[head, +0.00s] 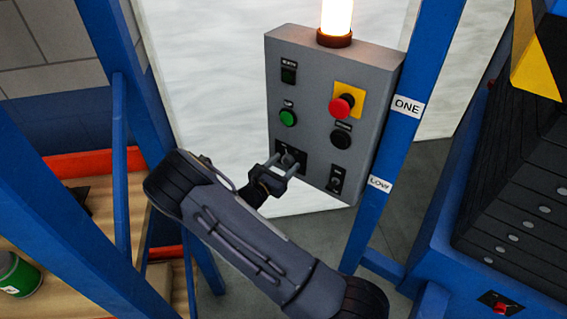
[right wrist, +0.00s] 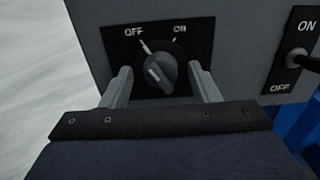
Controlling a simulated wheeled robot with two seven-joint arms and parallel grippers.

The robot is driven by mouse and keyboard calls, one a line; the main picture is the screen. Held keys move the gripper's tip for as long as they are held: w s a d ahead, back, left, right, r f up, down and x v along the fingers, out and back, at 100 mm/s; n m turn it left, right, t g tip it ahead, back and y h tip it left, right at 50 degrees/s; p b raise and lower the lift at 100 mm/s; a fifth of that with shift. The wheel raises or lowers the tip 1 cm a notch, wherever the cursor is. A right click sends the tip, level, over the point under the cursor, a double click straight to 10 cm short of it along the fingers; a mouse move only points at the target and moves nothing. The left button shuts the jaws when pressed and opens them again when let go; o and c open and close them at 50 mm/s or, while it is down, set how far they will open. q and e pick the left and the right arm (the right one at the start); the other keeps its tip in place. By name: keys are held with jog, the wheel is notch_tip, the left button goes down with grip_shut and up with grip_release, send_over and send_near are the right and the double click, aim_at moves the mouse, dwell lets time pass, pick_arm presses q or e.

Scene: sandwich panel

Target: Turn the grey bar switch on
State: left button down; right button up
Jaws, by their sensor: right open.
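The grey bar switch (right wrist: 161,72) is a round rotary knob with a raised bar, on a black plate marked OFF at left and ON at right. Its bar appears to lean up and left, toward OFF. In the head view the switch (head: 287,158) sits low on the grey control box, partly hidden by my gripper. My right gripper (head: 281,168) is open in front of it. In the right wrist view its two fingers (right wrist: 160,84) stand left and right of the knob, with visible gaps. My left gripper is not in view.
The grey control box (head: 314,88) also carries a red emergency button (head: 341,106), a green button (head: 288,118), a black button (head: 341,138) and a toggle switch (right wrist: 297,58) right of the knob. A lit beacon (head: 337,15) tops it. Blue posts (head: 383,150) stand beside it.

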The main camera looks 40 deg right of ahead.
jog(key=c, duration=1)
jog(key=shift+o, duration=0.2)
jog(key=shift+f, duration=0.1)
jog(key=m+b, duration=0.2)
jog(key=b, duration=0.1)
jog(key=shift+f, duration=0.2)
jog(key=m+b, duration=0.7)
jog(key=shift+b, duration=0.35)
jog(key=shift+r+m+b, duration=0.2)
jog(key=shift+m+b, duration=1.25)
jog(key=shift+m, duration=0.05)
